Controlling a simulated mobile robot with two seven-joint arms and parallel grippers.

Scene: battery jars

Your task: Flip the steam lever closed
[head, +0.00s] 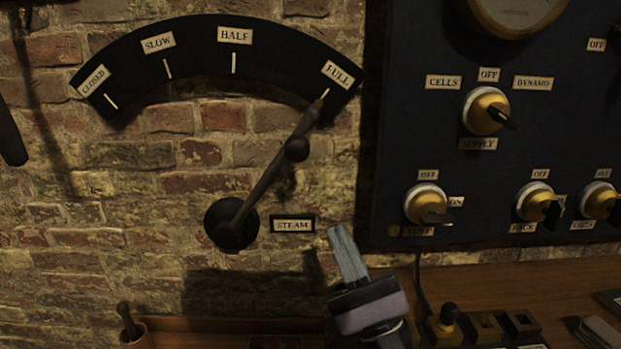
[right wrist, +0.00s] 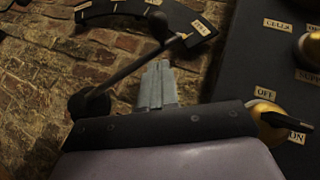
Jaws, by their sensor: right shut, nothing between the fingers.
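The steam lever (head: 262,187) is a dark rod with a ball knob (head: 297,149), pivoting on a round dark hub (head: 231,224) on the brick wall. Its tip points at the FULL mark of the curved black scale (head: 201,41); the CLOSED mark (head: 94,81) is at the scale's left end. My right gripper (head: 342,232) is shut and empty, right of the STEAM label (head: 292,224) and below the knob. In the right wrist view, the gripper's fingers (right wrist: 158,66) appear just right of the lever (right wrist: 128,72); I cannot tell whether they touch. My left gripper is not in view.
A black switch panel (head: 430,140) with several brass knobs stands to the right. Below it, a wooden bench (head: 500,285) carries small dark blocks and a black knob (head: 448,314). The wall left of the lever is clear.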

